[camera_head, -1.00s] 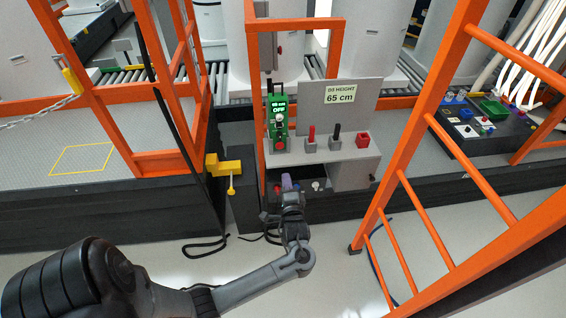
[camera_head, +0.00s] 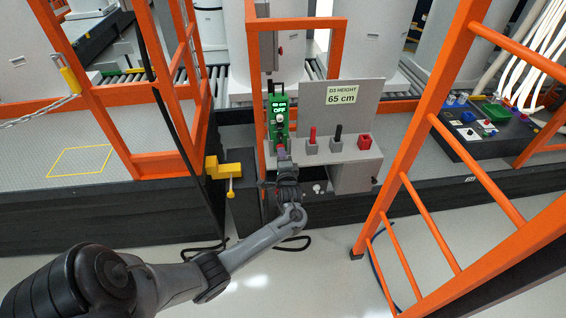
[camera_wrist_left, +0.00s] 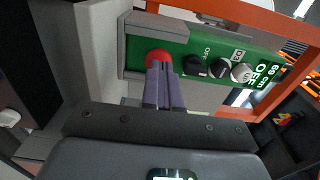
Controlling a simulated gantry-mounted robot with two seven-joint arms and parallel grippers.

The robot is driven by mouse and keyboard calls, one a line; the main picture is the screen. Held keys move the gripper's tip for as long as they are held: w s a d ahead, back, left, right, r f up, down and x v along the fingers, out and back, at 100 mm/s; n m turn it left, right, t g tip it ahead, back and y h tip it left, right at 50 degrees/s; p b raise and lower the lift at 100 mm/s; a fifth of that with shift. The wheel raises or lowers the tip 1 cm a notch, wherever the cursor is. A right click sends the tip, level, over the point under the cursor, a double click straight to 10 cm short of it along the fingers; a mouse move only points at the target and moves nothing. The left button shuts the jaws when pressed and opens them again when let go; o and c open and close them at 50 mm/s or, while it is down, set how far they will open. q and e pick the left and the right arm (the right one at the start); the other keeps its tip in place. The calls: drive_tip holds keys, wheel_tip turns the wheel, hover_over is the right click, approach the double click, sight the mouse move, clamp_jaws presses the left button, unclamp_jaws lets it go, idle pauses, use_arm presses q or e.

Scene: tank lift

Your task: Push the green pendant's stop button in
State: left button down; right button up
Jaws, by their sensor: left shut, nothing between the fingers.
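The green pendant (camera_head: 280,112) stands upright in its grey holder on the console, with an "OFF" display. It also shows in the left wrist view (camera_wrist_left: 222,62), turned on its side. Its round red stop button (camera_wrist_left: 157,56) is at the pendant's lower end, partly covered by the fingertips. My left gripper (camera_head: 283,153) is shut and empty, just in front of the pendant's lower end. In the left wrist view its purple-grey fingers (camera_wrist_left: 159,70) point at the button, overlapping its edge. I cannot tell whether they touch it. My right gripper is not in view.
A red lever (camera_head: 312,140), a black lever (camera_head: 337,138) and a red block (camera_head: 365,141) are on the console to the right. An orange post (camera_head: 257,100) stands just left of the pendant.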

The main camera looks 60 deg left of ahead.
use_arm(q)
drive_tip(key=shift+w+a, duration=0.1)
drive_tip(key=shift+a, duration=0.05)
drive_tip(key=shift+w+a, duration=0.2)
drive_tip(key=shift+a, duration=0.25)
drive_tip(key=shift+a+f, duration=0.15)
drive_tip(key=shift+f, duration=0.15)
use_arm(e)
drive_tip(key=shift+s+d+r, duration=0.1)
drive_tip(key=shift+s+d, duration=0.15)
use_arm(q)
drive_tip(key=shift+s, duration=0.1)
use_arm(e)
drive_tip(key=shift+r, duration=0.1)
